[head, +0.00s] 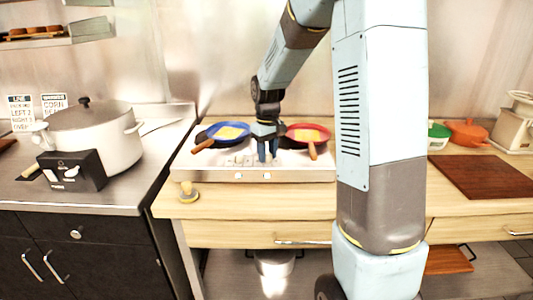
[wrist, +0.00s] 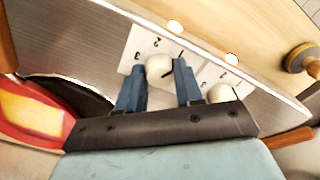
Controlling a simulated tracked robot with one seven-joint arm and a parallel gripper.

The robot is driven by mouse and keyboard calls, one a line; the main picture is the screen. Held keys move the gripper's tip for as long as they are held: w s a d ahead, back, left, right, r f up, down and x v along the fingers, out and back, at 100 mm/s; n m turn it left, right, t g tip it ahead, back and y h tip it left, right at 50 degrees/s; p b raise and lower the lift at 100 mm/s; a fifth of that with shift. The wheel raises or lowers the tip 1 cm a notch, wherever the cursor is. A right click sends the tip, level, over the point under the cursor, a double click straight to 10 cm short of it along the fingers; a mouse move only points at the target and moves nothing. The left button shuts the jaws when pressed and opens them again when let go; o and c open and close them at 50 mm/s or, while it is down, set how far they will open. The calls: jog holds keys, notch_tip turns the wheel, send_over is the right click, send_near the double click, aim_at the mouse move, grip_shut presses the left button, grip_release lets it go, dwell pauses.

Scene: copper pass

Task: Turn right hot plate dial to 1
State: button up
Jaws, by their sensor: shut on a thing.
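The hot plate (head: 325,172) is a white-topped unit on the wooden counter, with a blue pan (head: 228,131) on its left and a red pan (head: 310,133) on its right. My gripper (head: 267,158) reaches down to its front between the pans. In the wrist view, my gripper (wrist: 157,72) has its blue fingers on either side of a round white dial (wrist: 159,66), the right dial, on a white panel with black marks. The other white dial (wrist: 221,93) is beside it, outside the fingers. The dial's setting is too small to read.
The red pan also shows in the wrist view (wrist: 35,128). The pans' orange-brown handles stick out toward the front. A large pot (head: 95,137) and black box (head: 72,171) stand further left.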

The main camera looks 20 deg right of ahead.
aim_at(267, 154)
dwell(0.4)
jog(key=o, duration=1)
jog(key=shift+o, duration=0.2)
notch_tip(267, 154, up, 14)
jog(key=shift+f, duration=0.15)
jog(key=s+r+m+t, duration=0.1)
jog(key=s+m+t, duration=0.1)
jog(key=s, duration=1.2)
jog(key=s+r+m+t, duration=0.1)
jog(key=s+r+t, duration=0.1)
jog(key=s, duration=1.2)
jog(key=shift+s+a+m+t, duration=0.2)
jog(key=shift+m+t, duration=0.2)
jog(key=shift+t, duration=0.4)
